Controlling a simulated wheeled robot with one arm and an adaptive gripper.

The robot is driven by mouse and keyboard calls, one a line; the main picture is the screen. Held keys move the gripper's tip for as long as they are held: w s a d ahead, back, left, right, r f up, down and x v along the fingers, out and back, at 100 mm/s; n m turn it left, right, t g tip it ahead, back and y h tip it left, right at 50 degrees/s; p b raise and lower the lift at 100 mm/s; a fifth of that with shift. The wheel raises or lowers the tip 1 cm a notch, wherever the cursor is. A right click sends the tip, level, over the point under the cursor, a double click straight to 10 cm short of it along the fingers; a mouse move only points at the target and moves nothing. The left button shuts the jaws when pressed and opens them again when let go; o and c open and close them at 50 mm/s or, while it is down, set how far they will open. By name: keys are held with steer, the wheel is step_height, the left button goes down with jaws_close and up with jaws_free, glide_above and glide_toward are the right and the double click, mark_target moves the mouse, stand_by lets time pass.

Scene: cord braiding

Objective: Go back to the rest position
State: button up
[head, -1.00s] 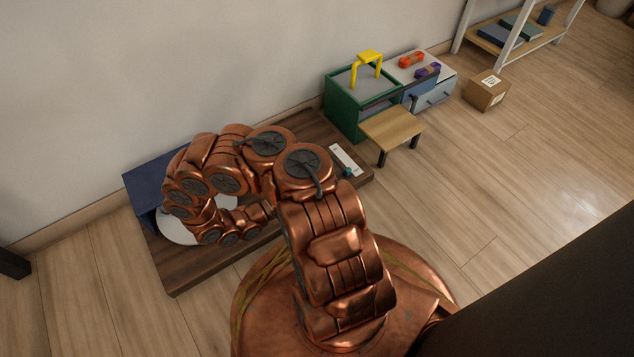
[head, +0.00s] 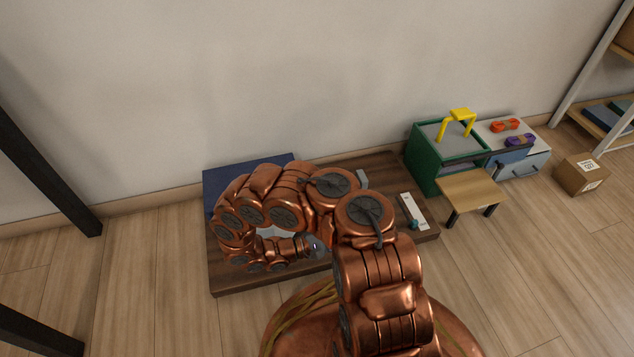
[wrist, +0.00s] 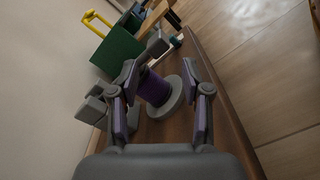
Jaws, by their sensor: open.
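My gripper (wrist: 160,80) is open in the wrist view, with a finger on each side. A purple spool (wrist: 154,88) on a round grey base (wrist: 170,105) shows between and beyond the fingers. I cannot tell whether a finger touches it. In the head view my copper arm curls over the dark wooden board (head: 230,281), and the arm hides most of the gripper and the spool. No rest position is marked in view.
A green box (head: 424,165) with a yellow handle (head: 460,117) stands right of the board, beside a small wooden stool (head: 470,188). Orange (head: 505,125) and purple (head: 520,140) bundles lie on a drawer unit. A cardboard box (head: 582,174) stands farther right. Open floor lies in front.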

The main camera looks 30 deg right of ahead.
steer(key=s+d+r+m+g+y+p, duration=0.1)
steer(key=s+r+m+g+y+p, duration=0.15)
steer(key=r+p, duration=0.9)
steer(key=s+d+r+m+g+y+p, duration=0.1)
steer(key=d+r+m+g+y+p, duration=0.15)
steer(key=r, duration=1.75)
steer(key=s+d+r+m+g+y+p, duration=0.15)
steer(key=r+m+p, duration=0.4)
steer(key=r, duration=1.05)
steer(key=s+a+r+n+t+y+p, duration=0.1)
steer(key=s+a+r+t+y+p, duration=0.2)
steer(key=a+r+p, duration=0.4)
steer(key=s+a+r+n+t+y+p, duration=0.1)
steer(key=s+a+r+t+y+p, duration=0.2)
steer(key=r+p, duration=1)
steer(key=s+a+r+n+t+y+p, duration=0.2)
steer(key=s+a+r+y+p, duration=0.3)
steer(key=r, duration=1.2)
steer(key=s+a+t+p, duration=0.1)
steer(key=s+a+p, duration=0.2)
steer(key=a+p, duration=0.2)
steer(key=shift+a+r+p, duration=0.3)
steer(key=shift+a+r, duration=0.05)
steer(key=shift+a, duration=0.95)
steer(key=shift+c, duration=0.6)
steer(key=shift+d, duration=0.1)
